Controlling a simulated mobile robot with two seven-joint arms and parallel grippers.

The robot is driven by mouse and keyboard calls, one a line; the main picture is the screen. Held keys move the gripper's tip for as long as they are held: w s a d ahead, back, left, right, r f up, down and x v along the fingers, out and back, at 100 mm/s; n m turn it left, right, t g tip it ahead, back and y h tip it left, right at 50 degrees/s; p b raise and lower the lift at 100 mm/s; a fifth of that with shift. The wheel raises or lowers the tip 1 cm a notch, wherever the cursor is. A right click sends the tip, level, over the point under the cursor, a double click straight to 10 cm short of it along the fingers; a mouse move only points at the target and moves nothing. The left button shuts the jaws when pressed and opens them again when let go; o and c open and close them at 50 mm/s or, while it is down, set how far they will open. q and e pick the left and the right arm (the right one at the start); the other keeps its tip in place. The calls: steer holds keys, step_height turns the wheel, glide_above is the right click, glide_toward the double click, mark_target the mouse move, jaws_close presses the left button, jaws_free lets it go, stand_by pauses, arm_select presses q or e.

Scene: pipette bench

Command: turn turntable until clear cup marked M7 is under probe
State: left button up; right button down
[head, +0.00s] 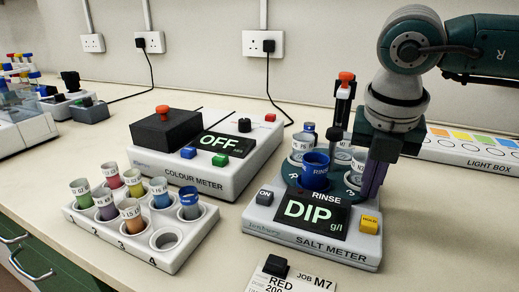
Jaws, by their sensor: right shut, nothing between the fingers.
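The salt meter (255,222) stands at right centre, its screen reading DIP g/l. On it is a dark teal turntable (291,176) carrying several cups. A blue cup (314,174) is at the front, by the word RINSE. My left gripper is out of view.
A white rack (130,247) of coloured cups, with one empty hole, stands front left. The colour meter (240,172), reading OFF, is behind it. A light box (470,152) is at the right.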

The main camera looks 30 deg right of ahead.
steer(key=shift+d+n+b, duration=0.35)
steer(key=shift+d+n, duration=0.15)
steer(key=shift+d, duration=0.55)
